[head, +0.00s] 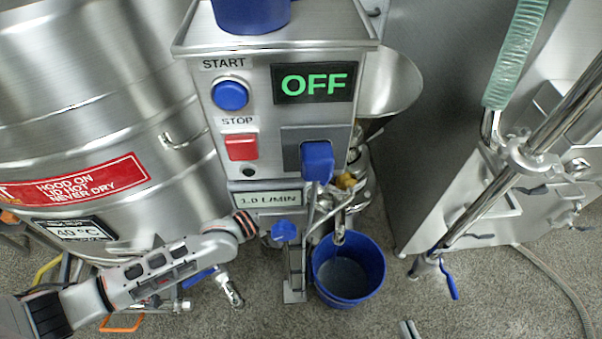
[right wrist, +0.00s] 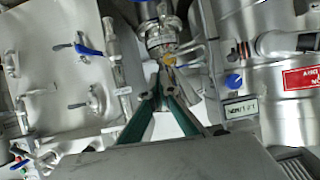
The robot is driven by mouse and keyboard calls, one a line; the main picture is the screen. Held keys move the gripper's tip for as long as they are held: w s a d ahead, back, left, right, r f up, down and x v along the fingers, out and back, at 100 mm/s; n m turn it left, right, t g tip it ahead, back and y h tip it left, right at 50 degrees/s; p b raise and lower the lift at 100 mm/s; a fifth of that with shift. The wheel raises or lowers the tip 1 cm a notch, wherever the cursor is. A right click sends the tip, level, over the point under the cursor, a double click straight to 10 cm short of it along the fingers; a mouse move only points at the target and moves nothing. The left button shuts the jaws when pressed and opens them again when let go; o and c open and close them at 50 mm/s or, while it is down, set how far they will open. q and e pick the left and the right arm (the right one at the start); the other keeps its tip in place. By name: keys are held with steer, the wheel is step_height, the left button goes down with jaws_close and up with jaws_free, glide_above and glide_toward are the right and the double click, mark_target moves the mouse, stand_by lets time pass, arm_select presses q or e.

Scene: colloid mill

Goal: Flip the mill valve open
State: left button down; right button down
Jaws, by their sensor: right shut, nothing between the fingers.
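The mill's steel front panel (head: 262,125) reads OFF. Below it, a small yellow part (head: 346,181) sits on the outlet pipework above a blue bucket (head: 348,270). I cannot tell whether the valve there is open or closed. In the right wrist view the yellow part (right wrist: 169,60) shows just beyond the fingertips of my right gripper (right wrist: 165,78), which is shut and empty. I cannot tell if they touch. In the head view only the tips of my right gripper (head: 409,329) show at the bottom edge. My left arm comes in from the left; its gripper is hidden.
A large steel vessel (head: 90,100) stands left of the panel. A steel cabinet (head: 450,120) stands right, with a slanted pipe (head: 500,165) and blue-handled valve (head: 448,280) before it. Grey floor (head: 420,300) lies open right of the bucket.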

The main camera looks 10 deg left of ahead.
arm_select(q)
steer(key=shift+s+d+p, duration=0.2)
steer(key=shift+s+d, duration=0.1)
steer(key=shift+d, duration=0.2)
steer(key=shift+s+d+p, duration=0.15)
steer(key=shift+s+d, duration=0.15)
steer(key=shift+d, duration=0.2)
arm_select(e)
steer(key=shift+s+d+f, duration=0.2)
steer(key=shift+s+f, duration=0.25)
steer(key=shift+f, duration=0.3)
steer(key=shift+g, duration=0.3)
arm_select(q)
steer(key=shift+a+f, duration=0.1)
